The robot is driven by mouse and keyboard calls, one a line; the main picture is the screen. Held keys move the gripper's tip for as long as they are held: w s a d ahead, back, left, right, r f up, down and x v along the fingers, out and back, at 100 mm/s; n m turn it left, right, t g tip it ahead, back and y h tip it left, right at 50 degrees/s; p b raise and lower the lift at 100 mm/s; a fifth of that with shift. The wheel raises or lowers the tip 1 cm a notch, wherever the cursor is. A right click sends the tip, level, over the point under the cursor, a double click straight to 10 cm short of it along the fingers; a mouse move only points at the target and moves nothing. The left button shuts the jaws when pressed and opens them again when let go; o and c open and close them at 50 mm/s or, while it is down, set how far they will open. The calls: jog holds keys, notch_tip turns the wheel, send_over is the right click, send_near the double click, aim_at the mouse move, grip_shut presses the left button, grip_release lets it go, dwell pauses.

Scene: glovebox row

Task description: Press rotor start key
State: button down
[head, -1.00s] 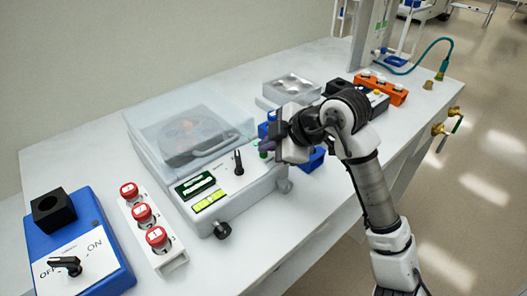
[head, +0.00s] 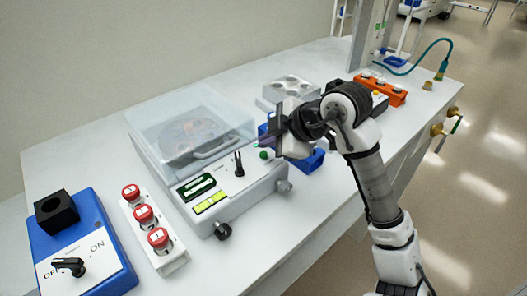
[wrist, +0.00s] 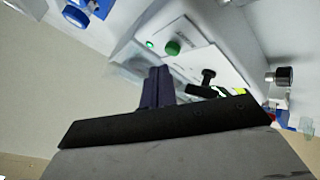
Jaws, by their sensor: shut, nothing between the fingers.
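The white rotor machine (head: 248,190) stands on the bench with its clear lid (head: 200,112) down over the rotor. A round green key (wrist: 172,47) shows on its panel in the wrist view, beside a small lit green lamp (wrist: 150,44). In the head view the green key (head: 264,155) sits near the panel's right end, just below my gripper. My gripper (head: 266,138) is shut and empty. Its dark fingers show in the wrist view (wrist: 158,72), close to the key in the picture with a gap between them. I see no contact.
A black lever (head: 239,163) stands on the panel. A blue holder (head: 309,161), a metal block (head: 291,88) and an orange rack (head: 391,93) lie to the right.

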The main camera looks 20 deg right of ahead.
notch_tip(320, 180, up, 5)
jog(key=p, duration=0.2)
jog(key=shift+f+p, duration=0.1)
jog(key=shift+p, duration=0.25)
jog(key=shift+s+d, duration=0.1)
dwell(0.5)
